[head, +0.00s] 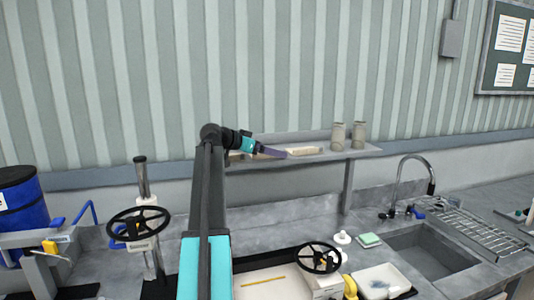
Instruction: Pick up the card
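I cannot pick out a card for certain in the head view. My arm rises from the bottom and bends right, and its end with my gripper (272,151) is in front of the wall shelf (345,152). A thin dark purple piece shows at the tip. I cannot tell whether it is a finger or something held, nor whether the gripper is open or shut. A flat pale beige item (305,151) lies on the shelf just right of the tip. Another beige item lies partly hidden behind the arm's end.
Two grey-beige cylinders (338,136) stand at the shelf's right. Below are a sink (432,252) with a tap (404,180), a white tray (398,274), a green sponge (369,240) and a black handwheel (320,257). Another handwheel (138,223) and a blue drum (22,208) are left.

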